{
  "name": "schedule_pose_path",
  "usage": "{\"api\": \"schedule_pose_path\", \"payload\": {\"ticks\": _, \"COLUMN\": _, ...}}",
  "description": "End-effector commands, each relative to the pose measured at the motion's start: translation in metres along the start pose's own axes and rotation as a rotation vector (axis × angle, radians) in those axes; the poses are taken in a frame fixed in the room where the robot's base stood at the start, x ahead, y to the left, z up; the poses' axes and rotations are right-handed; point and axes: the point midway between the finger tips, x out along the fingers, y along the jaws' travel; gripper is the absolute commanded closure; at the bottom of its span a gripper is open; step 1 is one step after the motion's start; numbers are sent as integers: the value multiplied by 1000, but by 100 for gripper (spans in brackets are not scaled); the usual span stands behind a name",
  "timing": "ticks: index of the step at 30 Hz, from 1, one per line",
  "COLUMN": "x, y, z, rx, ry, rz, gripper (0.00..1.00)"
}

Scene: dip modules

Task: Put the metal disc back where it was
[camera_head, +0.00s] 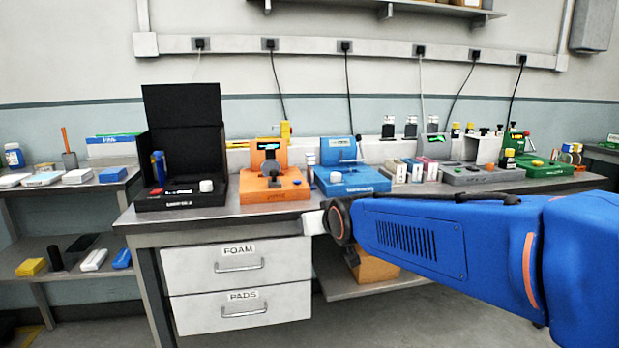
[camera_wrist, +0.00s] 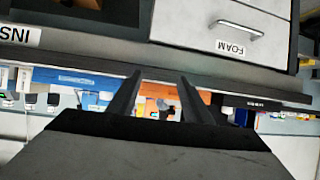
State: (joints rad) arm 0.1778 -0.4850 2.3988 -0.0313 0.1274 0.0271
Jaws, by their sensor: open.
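I cannot make out the metal disc for certain in either view. Several module stations stand on the bench: an open black case (camera_head: 180,199) with a white rounded piece (camera_head: 206,186), an orange station (camera_head: 285,192) with a small dark part (camera_head: 273,183), and a blue station (camera_head: 350,183). My gripper (camera_wrist: 160,75) shows in the wrist view, its two dark fingers apart with nothing between them. Through the gap the orange station (camera_wrist: 172,92) appears upside down beyond the bench edge. In the head view my arm hides the bench's front right.
The bench (camera_head: 215,217) has a FOAM drawer (camera_head: 240,265) and a PADS drawer (camera_head: 250,309) below. A grey station (camera_head: 480,175) and a green one (camera_head: 545,168) stand further right. A side shelf (camera_head: 75,183) at left holds small boxes. The floor at front is clear.

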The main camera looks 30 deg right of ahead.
Motion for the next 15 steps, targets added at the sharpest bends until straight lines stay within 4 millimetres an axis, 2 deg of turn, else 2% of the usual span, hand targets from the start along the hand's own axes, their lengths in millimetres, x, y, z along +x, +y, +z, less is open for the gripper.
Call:
{"api": "schedule_pose_path", "payload": {"ticks": 3, "x": 27, "y": 20, "z": -46, "rx": 17, "ry": 139, "rz": 33, "gripper": 55}}
{"api": "schedule_pose_path", "payload": {"ticks": 6, "x": 43, "y": 37, "z": -83, "rx": 25, "ry": 259, "rz": 58, "gripper": 55}}
{"api": "schedule_pose_path", "payload": {"ticks": 9, "x": 52, "y": 51, "z": -112, "rx": 28, "ry": 357, "rz": 77, "gripper": 55}}
{"api": "schedule_pose_path", "payload": {"ticks": 12, "x": 57, "y": 61, "z": -129, "rx": 29, "ry": 424, "rz": 90, "gripper": 55}}
{"api": "schedule_pose_path", "payload": {"ticks": 15, "x": 60, "y": 66, "z": -139, "rx": 29, "ry": 459, "rz": 96, "gripper": 55}}
